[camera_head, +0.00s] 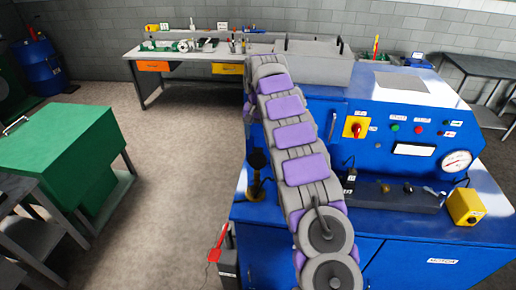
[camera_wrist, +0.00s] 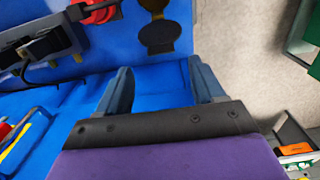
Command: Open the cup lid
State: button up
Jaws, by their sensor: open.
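The cup is most likely the small dark round fitting with brassy edges (camera_wrist: 158,35) on the blue machine in the wrist view. A second dark round part (camera_wrist: 154,6) adjoins it at the top edge; I cannot tell surely which is the lid. In the head view a similar dark fitting (camera_head: 257,162) stands at the machine's left edge, beside my arm. My gripper (camera_wrist: 159,65) is open and empty in the wrist view, its two fingers apart below the fitting in the picture. In the head view my arm hides the gripper.
The blue machine (camera_head: 400,258) fills the right, with a yellow rotary switch (camera_head: 356,127), a gauge (camera_head: 457,161) and a yellow box (camera_head: 466,207). A green cabinet (camera_head: 60,150) stands left. Open floor (camera_head: 170,170) lies between. A workbench (camera_head: 190,57) stands behind.

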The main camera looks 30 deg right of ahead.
aim_at(258, 157)
jog(key=shift+a+f, duration=0.1)
jog(key=shift+f, duration=2.9)
jog(key=shift+c, duration=0.4)
grip_shut()
